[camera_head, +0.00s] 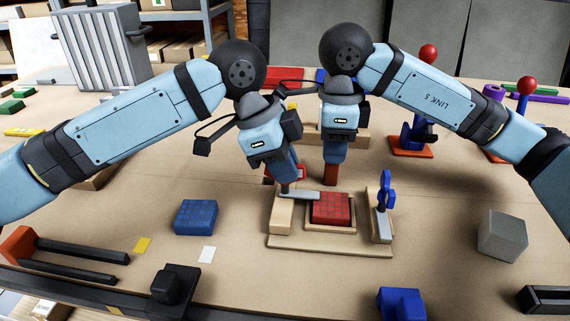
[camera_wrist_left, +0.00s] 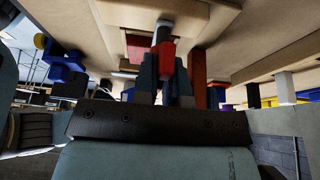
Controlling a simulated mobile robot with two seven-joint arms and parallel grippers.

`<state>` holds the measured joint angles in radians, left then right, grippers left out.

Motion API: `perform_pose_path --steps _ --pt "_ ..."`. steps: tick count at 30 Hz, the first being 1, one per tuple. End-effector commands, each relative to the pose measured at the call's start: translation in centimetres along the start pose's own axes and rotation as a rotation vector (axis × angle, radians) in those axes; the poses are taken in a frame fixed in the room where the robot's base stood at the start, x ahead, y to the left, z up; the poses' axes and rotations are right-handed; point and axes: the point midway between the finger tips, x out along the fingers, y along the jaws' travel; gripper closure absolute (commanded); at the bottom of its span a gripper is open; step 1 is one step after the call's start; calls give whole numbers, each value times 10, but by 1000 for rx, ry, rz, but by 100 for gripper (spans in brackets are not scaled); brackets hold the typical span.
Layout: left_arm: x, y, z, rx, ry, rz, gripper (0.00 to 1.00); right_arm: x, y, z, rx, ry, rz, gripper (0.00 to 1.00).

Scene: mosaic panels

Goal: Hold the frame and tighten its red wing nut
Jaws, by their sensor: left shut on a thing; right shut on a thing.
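The wooden frame (camera_head: 330,246) lies on the bench with a red mosaic panel (camera_head: 331,208) in its middle. My left gripper (camera_head: 286,178) is shut on the red wing nut (camera_head: 271,173) above the frame's left block; the nut is partly hidden by the fingers. In the left wrist view the red wing nut (camera_wrist_left: 168,54) shows between the fingers. A grey clamp bar (camera_head: 304,195) reaches from there to the panel's edge. My right gripper (camera_head: 333,162) points down, shut on a brown handle (camera_head: 331,175) at the frame's back. A blue wing nut (camera_head: 386,190) stands upright at the frame's right side.
A blue mosaic panel (camera_head: 196,217) lies left of the frame, with yellow and white tiles nearby. A grey cube (camera_head: 503,237) sits at the right. Red-knobbed posts (camera_head: 411,130) stand at the back right. A dark rail and a blue block (camera_head: 402,304) lie along the front.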

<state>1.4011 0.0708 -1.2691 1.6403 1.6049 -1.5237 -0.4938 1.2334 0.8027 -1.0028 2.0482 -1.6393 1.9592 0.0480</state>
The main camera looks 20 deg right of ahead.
Motion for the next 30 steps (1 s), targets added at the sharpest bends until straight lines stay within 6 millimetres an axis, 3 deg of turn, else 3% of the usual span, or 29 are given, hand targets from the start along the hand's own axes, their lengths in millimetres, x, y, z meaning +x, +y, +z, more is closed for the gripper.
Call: perform_pose_path --steps 5,6,9,20,30 --pt "-1 0 0 1 2 -2 100 0 1 0 -5 -1 1 100" --pt "-1 0 0 1 2 -2 80 0 1 0 -5 -2 1 100" --pt "-1 0 0 0 2 -2 64 -1 1 0 -4 -2 0 100" --pt "-8 0 0 0 1 -2 64 -1 0 0 -2 -2 0 100" --pt "-74 0 0 0 1 -3 64 -1 0 0 -1 -2 0 100"
